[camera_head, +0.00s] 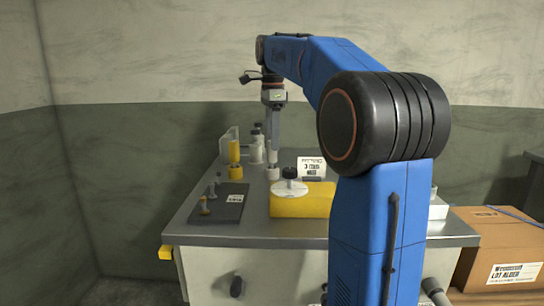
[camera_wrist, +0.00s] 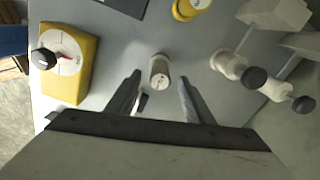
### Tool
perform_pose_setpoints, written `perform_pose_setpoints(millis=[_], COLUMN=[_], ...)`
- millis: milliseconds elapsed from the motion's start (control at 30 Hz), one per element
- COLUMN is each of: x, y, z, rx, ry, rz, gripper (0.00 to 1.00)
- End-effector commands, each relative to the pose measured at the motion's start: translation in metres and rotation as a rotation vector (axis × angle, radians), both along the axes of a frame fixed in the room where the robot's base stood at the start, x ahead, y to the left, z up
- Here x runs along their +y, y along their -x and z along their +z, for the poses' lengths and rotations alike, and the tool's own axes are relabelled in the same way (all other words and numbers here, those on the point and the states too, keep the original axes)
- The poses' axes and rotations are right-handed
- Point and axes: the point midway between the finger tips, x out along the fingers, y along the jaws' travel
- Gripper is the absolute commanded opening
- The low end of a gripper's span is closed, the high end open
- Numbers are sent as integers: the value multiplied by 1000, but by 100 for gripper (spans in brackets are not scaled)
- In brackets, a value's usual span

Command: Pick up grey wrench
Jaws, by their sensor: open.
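My gripper (camera_wrist: 158,85) is open, its two dark fingers apart. In the wrist view a small whitish cylinder (camera_wrist: 160,72) stands between and just beyond the fingertips. It appears free of both fingers. In the head view my gripper (camera_head: 273,157) points down over the grey table (camera_head: 190,219), close to small white pieces. I cannot make out a grey wrench for certain in either view. A small pale shape beside the left finger in the wrist view is too unclear to name.
A yellow block with a white dial and black knob (camera_head: 300,206) stands at the front. A dark board with small upright pieces (camera_head: 222,212) lies left. White bottles and yellow pieces (camera_head: 234,150) stand behind. A cardboard box (camera_head: 497,245) is at right, beside the table.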

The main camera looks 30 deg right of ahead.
Motion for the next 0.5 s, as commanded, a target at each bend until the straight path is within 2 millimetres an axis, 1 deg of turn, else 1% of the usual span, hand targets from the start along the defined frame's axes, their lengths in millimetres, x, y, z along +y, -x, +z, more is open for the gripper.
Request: perform_pose_setpoints(millis=[67, 300, 400, 500], x=[0, 1, 1, 1], y=[0, 0, 0, 0], z=[-5, -38, -47, -51], rx=[1, 3, 1, 2], ry=[0, -1, 0, -1], rz=[0, 0, 0, 0], gripper=[48, 48, 48, 48])
